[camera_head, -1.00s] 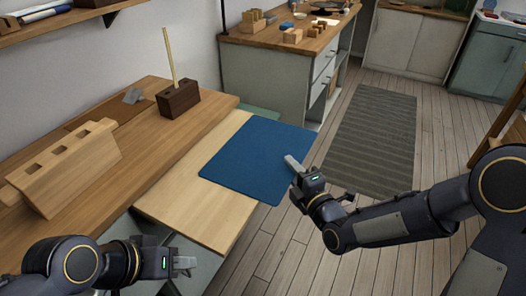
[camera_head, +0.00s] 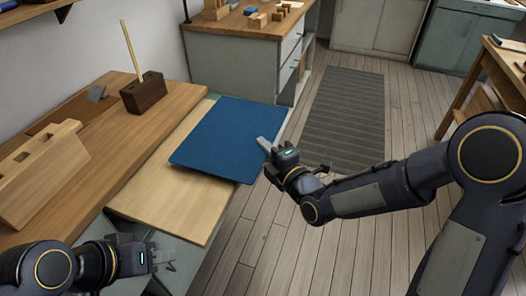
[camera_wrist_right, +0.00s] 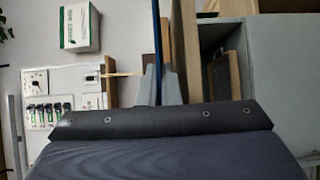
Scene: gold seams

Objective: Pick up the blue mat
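The blue mat (camera_head: 222,135) is a flat dark-blue rectangle above the pale board (camera_head: 180,205) at the workbench's right end. It appears slightly raised, its near right part reaching past the board. My right gripper (camera_head: 266,146) is at the mat's right edge. In the right wrist view the mat (camera_wrist_right: 157,40) is a thin blue strip, edge-on, between the close-set fingers (camera_wrist_right: 159,88), with a gap to the pale wood beside it. The gripper looks shut on it. My left gripper (camera_head: 165,257) is empty beside the workbench, left of the board's near corner; its finger gap is unclear.
A dark block with a stick (camera_head: 145,93) and a slotted wooden rack (camera_head: 42,175) stand on the wooden bench (camera_head: 125,155). A cabinet (camera_head: 240,65) with wooden blocks is behind the mat. A grey striped rug (camera_head: 343,115) lies on open floor to the right.

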